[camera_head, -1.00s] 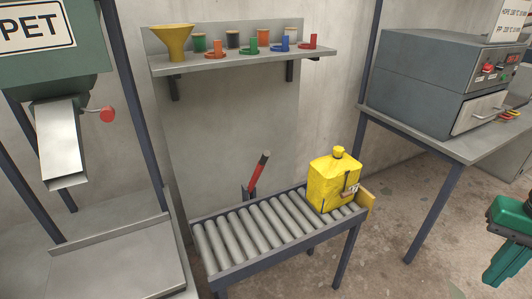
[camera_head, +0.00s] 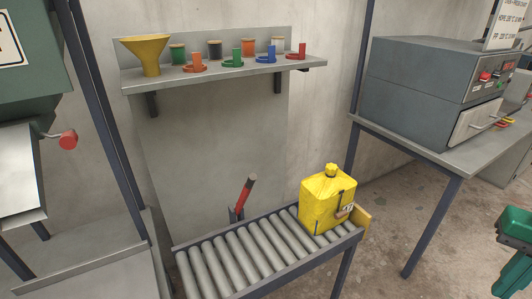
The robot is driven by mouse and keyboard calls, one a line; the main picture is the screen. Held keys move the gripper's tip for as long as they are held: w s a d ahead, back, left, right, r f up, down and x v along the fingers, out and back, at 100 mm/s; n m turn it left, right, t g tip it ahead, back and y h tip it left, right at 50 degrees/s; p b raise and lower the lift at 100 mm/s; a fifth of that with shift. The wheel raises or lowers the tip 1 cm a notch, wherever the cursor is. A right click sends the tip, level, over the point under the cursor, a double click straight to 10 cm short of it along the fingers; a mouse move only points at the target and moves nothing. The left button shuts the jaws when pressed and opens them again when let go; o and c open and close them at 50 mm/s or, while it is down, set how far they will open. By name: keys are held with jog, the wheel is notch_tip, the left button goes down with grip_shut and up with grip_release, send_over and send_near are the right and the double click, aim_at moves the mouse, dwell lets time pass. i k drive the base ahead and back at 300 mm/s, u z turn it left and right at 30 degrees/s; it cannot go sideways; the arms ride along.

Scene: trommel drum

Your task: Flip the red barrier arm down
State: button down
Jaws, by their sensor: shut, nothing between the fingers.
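A yellow canister (camera_head: 326,203) stands upright on the right part of the rollers, apart from the arm. A green part of my own arm shows at the right edge, well away from the barrier. My gripper's fingers are not visible.
A grey shelf (camera_head: 220,72) above holds a yellow funnel (camera_head: 147,52) and several coloured pieces. A green machine (camera_head: 35,90) with a red knob (camera_head: 68,139) stands left. A grey oven-like box (camera_head: 430,90) sits on a table at right. Floor between conveyor and table is clear.

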aim_at(245, 192)
jog(key=u, duration=0.15)
jog(key=i, duration=1)
jog(key=u, duration=0.45)
